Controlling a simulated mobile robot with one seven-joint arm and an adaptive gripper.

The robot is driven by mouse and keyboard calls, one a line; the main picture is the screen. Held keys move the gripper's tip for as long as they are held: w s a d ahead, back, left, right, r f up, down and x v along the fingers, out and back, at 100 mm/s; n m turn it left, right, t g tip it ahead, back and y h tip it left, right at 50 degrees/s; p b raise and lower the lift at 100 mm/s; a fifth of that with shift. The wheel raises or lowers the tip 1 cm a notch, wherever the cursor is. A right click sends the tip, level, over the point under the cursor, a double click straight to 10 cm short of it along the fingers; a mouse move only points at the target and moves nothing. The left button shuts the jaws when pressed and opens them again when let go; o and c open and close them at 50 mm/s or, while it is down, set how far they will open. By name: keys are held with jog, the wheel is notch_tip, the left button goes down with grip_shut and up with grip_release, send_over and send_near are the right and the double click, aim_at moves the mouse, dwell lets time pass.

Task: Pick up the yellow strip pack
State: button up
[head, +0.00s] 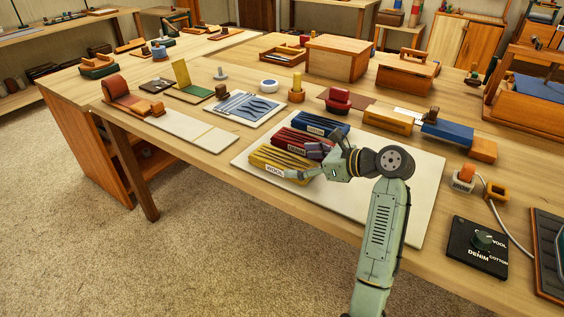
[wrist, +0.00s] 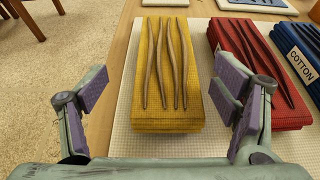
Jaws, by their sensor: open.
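The yellow strip pack (head: 268,156) lies flat on a pale board (head: 407,188) near the table's front edge. It has dark wavy strips along its top and a white label on its near end in the head view. In the wrist view the pack (wrist: 143,115) lies ahead between the fingers. My gripper (head: 308,163) is open and empty near the pack's near end. In the wrist view the purple-padded fingers of my gripper (wrist: 163,88) stand to either side of the pack, and I see no contact.
A red pack (wrist: 285,112) labelled DENIM lies just right of the yellow one, close to the right finger. A blue pack (head: 322,122) labelled COTTON lies beyond it. A black dial panel (head: 475,250) sits at the right. The board right of my arm is clear.

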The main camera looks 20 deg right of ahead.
aim_at(283, 159)
jog(key=x, duration=0.2)
jog(key=p+x, duration=0.1)
jog(key=x, duration=0.2)
jog(key=shift+w+p, duration=0.3)
jog(key=shift+w, duration=0.25)
jog(key=shift+c, duration=0.2)
jog(key=c, duration=1.3)
